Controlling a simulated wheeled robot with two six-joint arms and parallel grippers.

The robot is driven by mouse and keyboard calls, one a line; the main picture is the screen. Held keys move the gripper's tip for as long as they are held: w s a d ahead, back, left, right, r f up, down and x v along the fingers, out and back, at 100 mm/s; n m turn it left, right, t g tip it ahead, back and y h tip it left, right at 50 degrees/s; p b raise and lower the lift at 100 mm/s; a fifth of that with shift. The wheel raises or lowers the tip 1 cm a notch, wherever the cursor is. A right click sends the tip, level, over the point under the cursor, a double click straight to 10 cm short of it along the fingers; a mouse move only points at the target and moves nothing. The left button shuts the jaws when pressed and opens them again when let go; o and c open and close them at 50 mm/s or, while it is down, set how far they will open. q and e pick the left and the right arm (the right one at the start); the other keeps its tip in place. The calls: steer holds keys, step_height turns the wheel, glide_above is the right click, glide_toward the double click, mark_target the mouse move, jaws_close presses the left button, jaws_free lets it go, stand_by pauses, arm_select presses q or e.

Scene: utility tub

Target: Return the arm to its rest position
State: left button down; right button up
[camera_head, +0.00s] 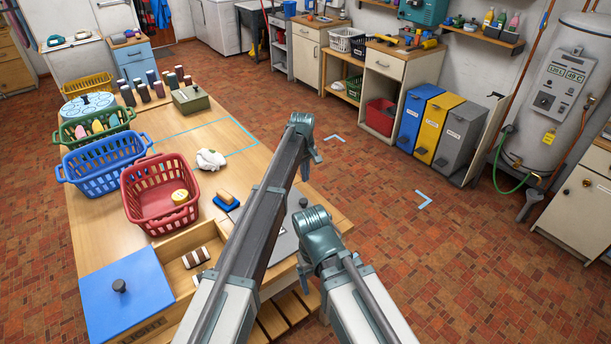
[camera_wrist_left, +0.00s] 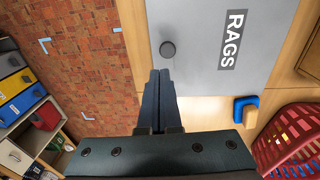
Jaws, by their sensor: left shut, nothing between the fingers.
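My left arm (camera_head: 262,215) reaches up over the right part of the wooden table. Its gripper (camera_head: 314,156) hangs at the arm's far end near the table's right edge. In the left wrist view, the left gripper (camera_wrist_left: 160,76) has its dark fingers together with nothing between them. Its tips appear close to the black knob (camera_wrist_left: 168,48) of a grey lid marked RAGS (camera_wrist_left: 205,85); I cannot tell the height gap. My right arm (camera_head: 348,290) comes in from the bottom, folded short; its fingers do not show.
A red basket (camera_head: 135,205) with a yellow item, a blue basket (camera_head: 75,172), a brush (camera_head: 226,199) and a white cloth (camera_head: 211,159) stand on the table. A blue lid (camera_head: 105,305) lies beside an open compartment with striped rolls (camera_head: 196,257). The floor (camera_head: 480,260) at right is clear.

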arm_select(q)
step_height(320, 180, up, 4)
steer(key=shift+f+p, duration=0.15)
steer(key=shift+p, duration=1.1)
arm_select(e)
step_height(320, 180, up, 4)
steer(key=shift+f, duration=0.15)
arm_select(q)
steer(key=shift+s, duration=0.1)
steer(key=s+a+m, duration=0.2)
steer(key=s+a, duration=0.5)
steer(key=s, duration=0.5)
steer(key=s+a+m, duration=0.3)
steer(key=s+a, duration=0.4)
steer(key=s, duration=0.5)
steer(key=s+a+m, duration=0.2)
steer(key=s+a, duration=0.6)
steer(key=s, duration=0.4)
steer(key=s+d+f+m+g+y+b, duration=0.1)
steer(key=s+d+f+m+b, duration=0.2)
steer(key=d+f+b, duration=0.4)
steer(key=s+d, duration=0.1)
steer(key=d, duration=0.3)
steer(key=shift+s+d+f+m+y+b, duration=0.25)
steer(key=shift+f+m+y+b, duration=0.05)
steer(key=shift+y, duration=0.1)
arm_select(e)
step_height(320, 180, down, 8)
